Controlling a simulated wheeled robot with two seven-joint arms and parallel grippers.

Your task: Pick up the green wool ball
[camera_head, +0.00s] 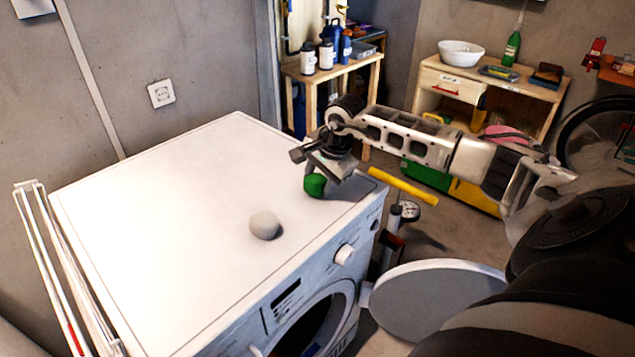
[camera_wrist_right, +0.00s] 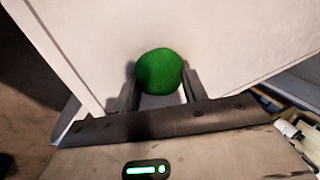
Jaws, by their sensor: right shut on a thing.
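The green wool ball (camera_head: 315,185) is at the right end of the washing machine's white top (camera_head: 180,190) in the head view. My right gripper (camera_head: 322,176) is shut on it from above. In the right wrist view the green ball (camera_wrist_right: 160,72) sits between the two dark fingers of the right gripper (camera_wrist_right: 162,88). Whether the ball touches the top or is slightly above it, I cannot tell. My left gripper is not in view.
A pale grey ball (camera_head: 265,225) lies on the washer top, left of my right gripper. The round washer door (camera_head: 435,300) stands open in front. A drying rack (camera_head: 55,260) leans at the left. A wooden shelf (camera_head: 495,85) stands behind my right arm.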

